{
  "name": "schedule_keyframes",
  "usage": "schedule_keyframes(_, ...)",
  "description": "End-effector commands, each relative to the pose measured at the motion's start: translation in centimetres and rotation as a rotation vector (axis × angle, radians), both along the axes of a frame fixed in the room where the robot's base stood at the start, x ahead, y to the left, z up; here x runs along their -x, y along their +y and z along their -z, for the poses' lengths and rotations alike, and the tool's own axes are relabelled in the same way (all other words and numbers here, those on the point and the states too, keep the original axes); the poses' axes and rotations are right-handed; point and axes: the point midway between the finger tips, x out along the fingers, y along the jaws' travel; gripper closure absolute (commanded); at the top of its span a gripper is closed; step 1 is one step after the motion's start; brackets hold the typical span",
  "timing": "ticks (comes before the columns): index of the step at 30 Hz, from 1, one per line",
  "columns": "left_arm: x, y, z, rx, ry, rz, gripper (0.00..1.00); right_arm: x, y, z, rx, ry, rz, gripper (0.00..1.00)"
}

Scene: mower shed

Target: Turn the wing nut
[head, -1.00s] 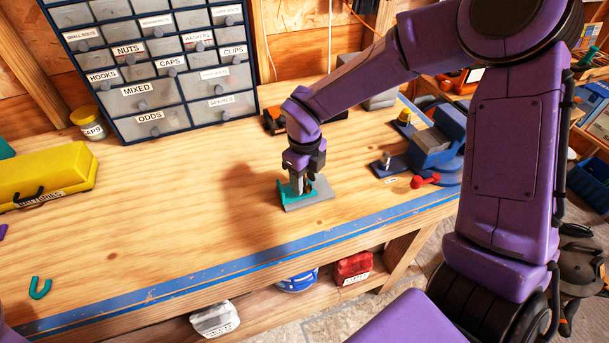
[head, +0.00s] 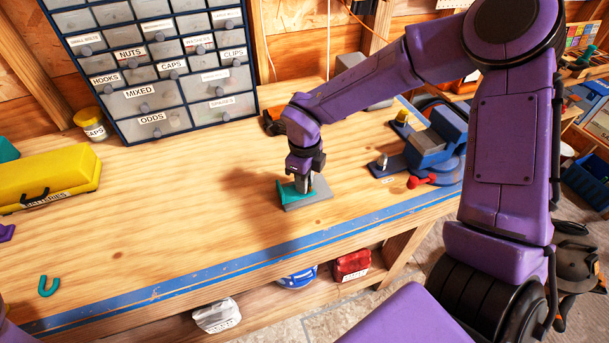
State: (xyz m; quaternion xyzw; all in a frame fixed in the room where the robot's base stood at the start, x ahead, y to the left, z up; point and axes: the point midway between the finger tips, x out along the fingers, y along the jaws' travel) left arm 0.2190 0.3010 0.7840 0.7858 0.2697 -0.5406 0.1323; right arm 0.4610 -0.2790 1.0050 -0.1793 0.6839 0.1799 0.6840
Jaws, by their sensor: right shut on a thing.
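My right gripper (head: 304,183) points down over a small grey plate (head: 318,199) with a teal part (head: 289,196) on its left side, on the wooden workbench (head: 200,225). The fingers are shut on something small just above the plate. The wing nut itself is hidden by the fingers, so I cannot make out its angle. My left gripper is not in view.
A blue vise (head: 437,147) with a red-ended handle stands right of the plate. A drawer cabinet (head: 160,90) is behind left. A yellow case (head: 45,178) and a teal U-shaped piece (head: 48,286) lie at left. The bench's middle is clear.

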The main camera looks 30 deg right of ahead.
Motion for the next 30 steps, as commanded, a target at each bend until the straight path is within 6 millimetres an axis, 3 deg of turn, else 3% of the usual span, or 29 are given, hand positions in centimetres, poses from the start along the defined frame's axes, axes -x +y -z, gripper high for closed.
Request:
schedule_keyframes(5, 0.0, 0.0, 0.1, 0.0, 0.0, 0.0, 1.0, -0.1, 0.0, 0.0, 0.0, -0.001, 0.001, 1.0)
schedule_keyframes(6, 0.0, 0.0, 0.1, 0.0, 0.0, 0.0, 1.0, -0.1, 0.0, 0.0, 0.0, -0.001, 0.001, 0.68)
schedule_keyframes(8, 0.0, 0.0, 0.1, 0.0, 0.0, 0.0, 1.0, -0.1, 0.0, 0.0, 0.0, -0.001, 0.001, 0.52)
schedule_keyframes(19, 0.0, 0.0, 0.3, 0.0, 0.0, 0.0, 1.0, -0.1, 0.0, -0.8, 0.0, -0.004, 0.002, 0.52)
schedule_keyframes(30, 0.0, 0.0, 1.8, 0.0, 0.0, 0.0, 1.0, -0.1, 0.0, -8.8, 0.0, -0.006, 0.003, 0.52)
